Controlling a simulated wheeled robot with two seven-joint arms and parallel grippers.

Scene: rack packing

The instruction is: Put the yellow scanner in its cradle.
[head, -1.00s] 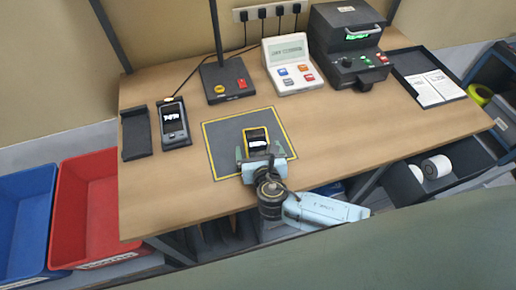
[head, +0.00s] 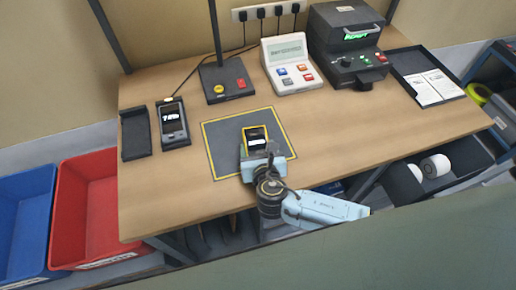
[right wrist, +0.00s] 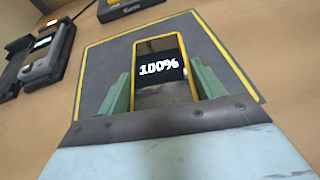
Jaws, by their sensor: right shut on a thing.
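The yellow scanner (head: 256,138), yellow-edged with a dark screen, is on the grey mat (head: 225,160) in the middle of the table. In the right wrist view the scanner (right wrist: 160,72) reads "100%" and sits between green fingers. My right gripper (head: 258,150) is shut on its near part. I cannot tell whether it is lifted off the mat. An empty black cradle (head: 136,135) stands at the table's left. Beside it, another cradle holds a dark handheld device (head: 174,123). My left gripper is out of view.
A black stand base with buttons (head: 226,82), a white keypad unit (head: 290,65) and a black printer-like machine (head: 347,45) line the back. A black tray with papers (head: 430,78) lies at right. Bare wood lies between mat and cradles.

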